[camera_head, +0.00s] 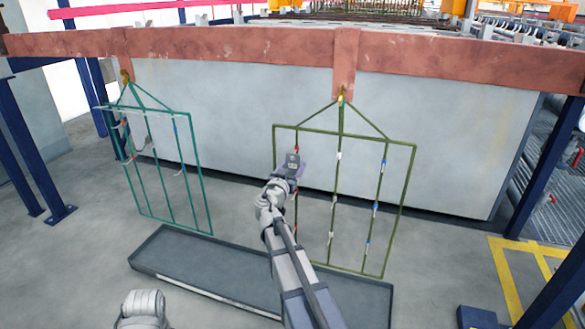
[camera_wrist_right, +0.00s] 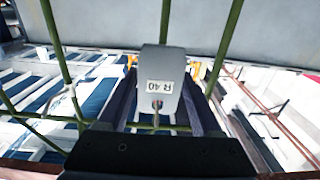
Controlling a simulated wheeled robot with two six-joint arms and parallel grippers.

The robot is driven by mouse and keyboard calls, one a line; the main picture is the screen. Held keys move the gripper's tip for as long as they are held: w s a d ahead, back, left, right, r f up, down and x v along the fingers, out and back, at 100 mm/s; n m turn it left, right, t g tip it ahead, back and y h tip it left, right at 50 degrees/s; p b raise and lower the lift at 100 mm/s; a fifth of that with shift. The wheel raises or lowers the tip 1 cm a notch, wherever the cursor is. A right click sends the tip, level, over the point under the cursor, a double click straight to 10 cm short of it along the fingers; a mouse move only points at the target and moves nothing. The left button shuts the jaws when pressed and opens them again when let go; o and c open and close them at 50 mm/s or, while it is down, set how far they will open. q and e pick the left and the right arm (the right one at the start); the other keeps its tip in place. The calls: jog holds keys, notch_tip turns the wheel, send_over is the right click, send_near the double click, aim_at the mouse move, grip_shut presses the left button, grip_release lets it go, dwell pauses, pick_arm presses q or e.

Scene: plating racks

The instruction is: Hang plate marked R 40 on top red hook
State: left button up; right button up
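The grey plate marked R 40 (camera_wrist_right: 174,68) is between the fingers of my right gripper (camera_wrist_right: 160,98), which look closed on its sides. Its white label and a small hole with something reddish in it face the wrist camera. In the head view the plate (camera_head: 292,160) is at the upper left of the olive-green rack, right beside the top red hook (camera_head: 296,149). I cannot tell whether the hook passes through the hole. My right gripper (camera_head: 284,172) reaches up to it from below. My left gripper is not in view; only a left arm part shows at the bottom.
The olive-green rack (camera_head: 411,178) hangs from a copper-coloured beam (camera_head: 230,42) and carries several white, blue and red hooks. A teal rack (camera_head: 194,160) hangs at left. A long dark tray (camera_head: 205,262) lies on the floor below. Blue posts (camera_head: 548,165) stand at the sides.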

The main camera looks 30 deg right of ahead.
jog(key=o, duration=0.4)
jog(key=shift+o, duration=0.2)
jog(key=shift+s+a, duration=0.1)
jog(key=v, duration=0.7)
jog(key=shift+s+a, duration=0.15)
jog(key=shift+s, duration=0.05)
